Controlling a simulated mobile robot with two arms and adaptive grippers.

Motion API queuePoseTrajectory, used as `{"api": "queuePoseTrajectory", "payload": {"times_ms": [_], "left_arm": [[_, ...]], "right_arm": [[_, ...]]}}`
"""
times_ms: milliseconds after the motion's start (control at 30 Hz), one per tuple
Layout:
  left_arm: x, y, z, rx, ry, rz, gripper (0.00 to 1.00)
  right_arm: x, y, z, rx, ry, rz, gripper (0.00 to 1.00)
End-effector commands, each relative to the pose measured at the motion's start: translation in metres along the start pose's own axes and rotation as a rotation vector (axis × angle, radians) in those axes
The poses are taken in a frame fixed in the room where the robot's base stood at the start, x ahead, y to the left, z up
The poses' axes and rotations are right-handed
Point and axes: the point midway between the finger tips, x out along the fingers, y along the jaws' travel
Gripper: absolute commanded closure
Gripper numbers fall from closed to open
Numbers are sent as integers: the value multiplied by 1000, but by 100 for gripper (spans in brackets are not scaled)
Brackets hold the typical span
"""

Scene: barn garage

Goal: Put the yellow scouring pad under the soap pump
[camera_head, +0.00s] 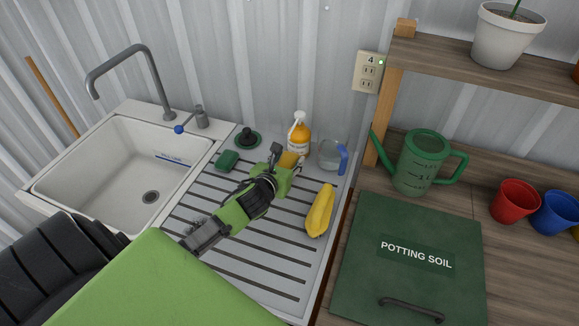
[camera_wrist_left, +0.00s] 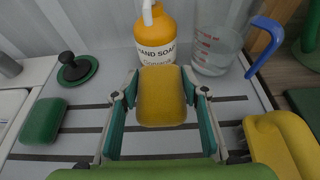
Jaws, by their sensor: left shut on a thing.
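The yellow scouring pad (camera_wrist_left: 161,97) is between the fingers of my left gripper (camera_wrist_left: 160,95), which is shut on it. The pad also shows in the head view (camera_head: 289,160), partly hidden by the gripper. The orange soap pump (camera_head: 299,137), labelled HAND SOAP in the left wrist view (camera_wrist_left: 156,40), stands upright at the back of the drainboard. The pad is just in front of the pump, overlapping its lower edge in the wrist view; I cannot tell whether they touch. My right gripper is not in view.
A green sponge (camera_head: 227,161) and a dark green sink plug (camera_head: 247,138) lie left of the pump. A clear measuring jug (camera_head: 331,154) with a blue handle stands right. The sink (camera_head: 109,178) is left.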

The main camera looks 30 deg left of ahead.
Motion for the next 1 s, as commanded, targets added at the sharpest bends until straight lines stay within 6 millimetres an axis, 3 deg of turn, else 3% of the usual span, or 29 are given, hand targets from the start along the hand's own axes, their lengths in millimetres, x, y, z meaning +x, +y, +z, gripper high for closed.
{"api": "queuePoseTrajectory", "payload": {"times_ms": [233,500,867,900,967,1000], "left_arm": [[19,3,-10,-1,1,1,73],[34,4,-39,-1,1,0,73],[35,4,-43,1,0,-1,73],[35,4,-43,1,0,-1,57],[35,4,-42,1,0,-1,42],[35,4,-42,1,0,-1,42]], "right_arm": [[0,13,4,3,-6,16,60],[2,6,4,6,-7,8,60],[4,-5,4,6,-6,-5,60],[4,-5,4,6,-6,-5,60],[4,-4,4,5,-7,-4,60],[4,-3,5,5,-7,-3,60]]}}
